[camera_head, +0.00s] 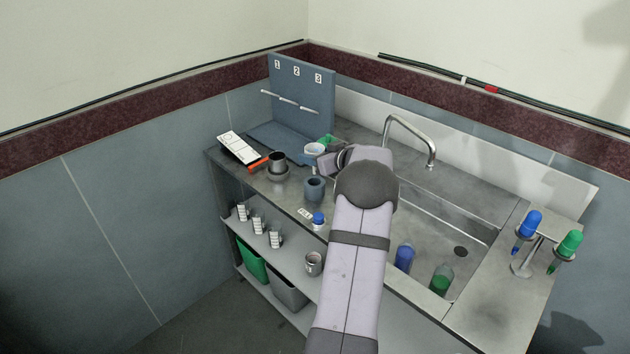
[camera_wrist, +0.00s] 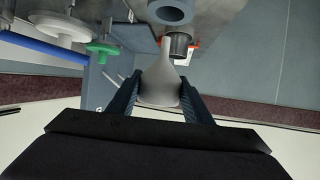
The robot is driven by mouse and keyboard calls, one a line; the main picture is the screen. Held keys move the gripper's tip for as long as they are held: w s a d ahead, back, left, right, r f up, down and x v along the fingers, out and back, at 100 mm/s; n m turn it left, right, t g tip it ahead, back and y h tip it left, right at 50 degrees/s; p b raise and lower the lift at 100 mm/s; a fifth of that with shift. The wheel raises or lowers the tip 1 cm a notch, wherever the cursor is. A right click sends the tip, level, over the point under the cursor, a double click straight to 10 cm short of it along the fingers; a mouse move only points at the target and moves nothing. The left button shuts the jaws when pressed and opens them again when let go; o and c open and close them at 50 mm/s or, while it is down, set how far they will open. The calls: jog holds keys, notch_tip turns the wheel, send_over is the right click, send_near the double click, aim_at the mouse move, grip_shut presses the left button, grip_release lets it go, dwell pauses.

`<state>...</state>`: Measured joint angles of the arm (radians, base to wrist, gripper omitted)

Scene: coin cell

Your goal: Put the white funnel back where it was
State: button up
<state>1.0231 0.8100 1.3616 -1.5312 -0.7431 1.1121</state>
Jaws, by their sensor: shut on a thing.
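My gripper (camera_wrist: 160,92) is shut on the white funnel (camera_wrist: 163,82), which looks light grey in the wrist view. Its wide part is between the fingers and its narrow stem points away toward the worktop. In the head view the funnel (camera_head: 314,149) shows with its mouth up, left of my gripper (camera_head: 328,162), near the back board. The stem overlaps a dark cup (camera_wrist: 180,46) in the wrist view; I cannot tell the gap between them. A green funnel-like piece (camera_wrist: 103,48) and a wide white piece (camera_wrist: 60,30) are at the wrist view's left.
A blue-grey board numbered 1 to 3 (camera_head: 300,92) stands behind, with thin rods. The dark cup (camera_head: 277,160), a grey cylinder (camera_head: 315,189) and a small blue-capped bottle (camera_head: 319,220) stand in front. A white card (camera_head: 240,149) lies left. The sink (camera_head: 450,222) is right.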

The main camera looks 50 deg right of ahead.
jog(key=shift+f, duration=3.55)
jog(key=shift+f, duration=0.1)
jog(key=shift+f, duration=0.1)
jog(key=o, duration=1)
jog(key=shift+r, duration=0.2)
jog(key=b+v, duration=0.1)
jog(key=v, duration=1.1)
